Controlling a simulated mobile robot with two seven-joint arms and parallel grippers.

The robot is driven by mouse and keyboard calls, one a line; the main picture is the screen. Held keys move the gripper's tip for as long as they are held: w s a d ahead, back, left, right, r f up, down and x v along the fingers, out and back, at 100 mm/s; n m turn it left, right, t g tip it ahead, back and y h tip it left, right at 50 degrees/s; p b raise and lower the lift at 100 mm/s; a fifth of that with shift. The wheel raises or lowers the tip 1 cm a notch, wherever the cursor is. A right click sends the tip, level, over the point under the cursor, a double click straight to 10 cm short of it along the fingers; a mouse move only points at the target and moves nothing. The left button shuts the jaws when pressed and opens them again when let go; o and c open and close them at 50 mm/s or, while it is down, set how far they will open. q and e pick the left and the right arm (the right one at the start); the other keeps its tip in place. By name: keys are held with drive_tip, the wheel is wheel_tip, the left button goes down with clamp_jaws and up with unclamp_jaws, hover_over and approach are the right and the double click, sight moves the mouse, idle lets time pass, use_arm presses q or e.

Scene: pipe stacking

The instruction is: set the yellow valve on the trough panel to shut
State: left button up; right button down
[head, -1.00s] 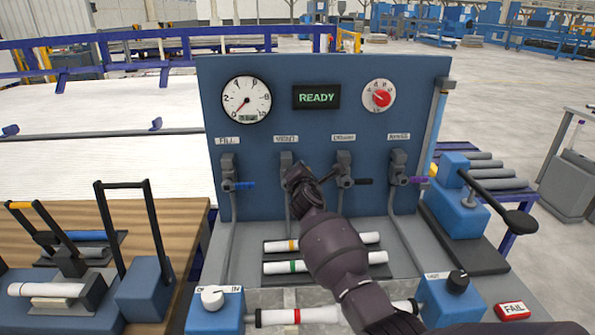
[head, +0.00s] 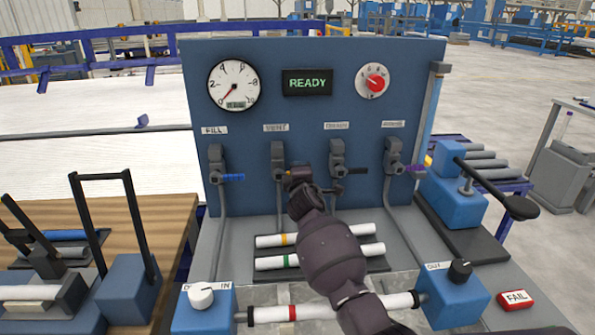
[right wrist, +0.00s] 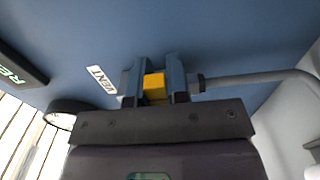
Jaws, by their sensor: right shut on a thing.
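The yellow valve is the one under the VENT label; its body (head: 278,160) is mounted on the blue trough panel (head: 310,60). My right gripper (head: 296,177) reaches up to it from below and covers most of its handle in the head view. In the right wrist view, the yellow handle (right wrist: 154,87) sits between the two fingers of the right gripper (right wrist: 155,82), which is shut on it. The gripper is just to the right of the valve body in the head view. The handle's exact angle is largely hidden. My left gripper is not in view.
The FILL valve (head: 217,170) with a blue handle is on the left. A black-handled valve (head: 337,160) and a purple-handled valve (head: 394,160) are on the right. White pipes (head: 345,232) lie below. The display (head: 307,83) reads READY.

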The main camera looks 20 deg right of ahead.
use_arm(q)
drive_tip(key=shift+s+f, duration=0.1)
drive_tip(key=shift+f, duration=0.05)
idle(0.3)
use_arm(e)
drive_tip(key=c, duration=1.1)
unclamp_jaws()
drive_tip(key=shift+s+a, duration=0.15)
drive_tip(key=shift+s, duration=0.45)
use_arm(q)
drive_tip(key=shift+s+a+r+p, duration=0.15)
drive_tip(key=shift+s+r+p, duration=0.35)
drive_tip(key=shift+p, duration=0.55)
use_arm(e)
drive_tip(key=v, duration=0.9)
drive_tip(key=shift+s, duration=0.3)
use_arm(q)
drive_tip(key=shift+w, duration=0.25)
